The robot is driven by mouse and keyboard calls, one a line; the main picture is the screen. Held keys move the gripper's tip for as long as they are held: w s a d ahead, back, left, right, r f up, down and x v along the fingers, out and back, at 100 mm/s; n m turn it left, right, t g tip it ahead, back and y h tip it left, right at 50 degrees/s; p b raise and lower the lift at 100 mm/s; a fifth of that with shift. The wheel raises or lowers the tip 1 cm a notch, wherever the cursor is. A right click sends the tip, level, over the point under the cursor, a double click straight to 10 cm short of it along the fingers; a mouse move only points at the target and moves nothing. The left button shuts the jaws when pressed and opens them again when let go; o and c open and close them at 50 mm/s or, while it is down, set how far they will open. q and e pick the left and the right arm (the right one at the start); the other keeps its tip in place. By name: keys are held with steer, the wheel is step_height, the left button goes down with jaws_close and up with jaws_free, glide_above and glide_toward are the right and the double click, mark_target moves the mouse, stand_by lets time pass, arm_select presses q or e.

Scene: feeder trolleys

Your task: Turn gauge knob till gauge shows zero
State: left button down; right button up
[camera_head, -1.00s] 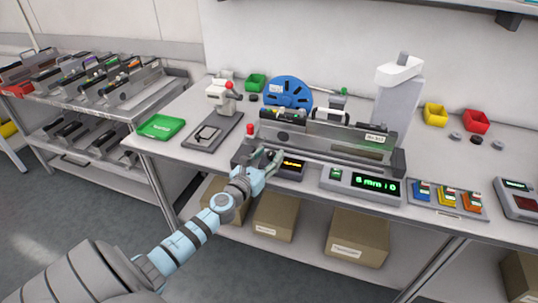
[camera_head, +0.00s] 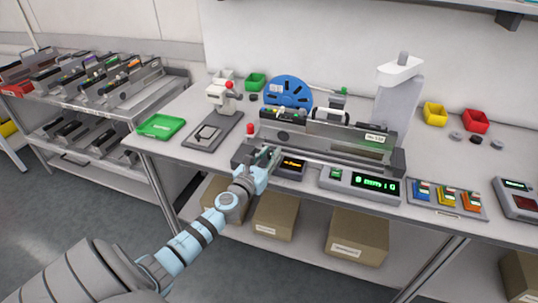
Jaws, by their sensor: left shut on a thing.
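My left gripper (camera_head: 268,158) is at the front left of the grey feeder fixture on the bench, just left of a small box with an orange display (camera_head: 292,164). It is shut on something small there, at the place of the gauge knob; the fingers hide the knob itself. The orange digits are too small to read. A larger grey display unit (camera_head: 345,182) at the fixture's front shows green characters on a dark screen, a little blurred, with a green button on its left. My right gripper is not in view.
The feeder fixture (camera_head: 338,166) carries a feeder behind the gripper. A blue reel (camera_head: 288,93) is behind. Boxes (camera_head: 359,236) sit on the shelf below.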

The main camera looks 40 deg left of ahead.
arm_select(q)
steer(key=shift+d+r+n+g+y+p, duration=0.15)
steer(key=shift+n+y+p, duration=0.2)
steer(key=shift+y, duration=0.25)
steer(key=shift+d+f+n+g+y+p, duration=0.1)
steer(key=shift+n+g+y+p, duration=0.1)
steer(key=shift+n+y, duration=0.35)
steer(key=shift+w+n+g+y, duration=0.1)
steer(key=shift+n+g+y, duration=0.55)
steer(key=shift+y, duration=0.5)
steer(key=n+g+y, duration=0.2)
steer(key=y, duration=0.1)
steer(key=shift+w+d+n+b, duration=0.1)
steer(key=shift+d+n+b, duration=0.1)
steer(key=shift+n+b, duration=0.15)
steer(key=n+g+y, duration=0.1)
steer(key=n+g+y+b, duration=0.1)
steer(key=shift+w+f+y, duration=0.1)
steer(key=shift+f+y, duration=0.15)
steer(key=shift+y, duration=0.05)
steer(key=n+g+y+b, duration=0.1)
steer(key=n+g+b, duration=0.1)
steer(key=n+g+y+b, duration=0.1)
steer(key=g+b, duration=0.2)
steer(key=shift+w+d+n+y+b, duration=0.2)
steer(key=shift+n+y+b, duration=0.1)
steer(key=shift+n+y, duration=0.1)
steer(key=shift+r+n+g+y+b, duration=0.15)
steer(key=shift+n+g+y+b, duration=0.25)
steer(key=shift+n+g+b, duration=0.55)
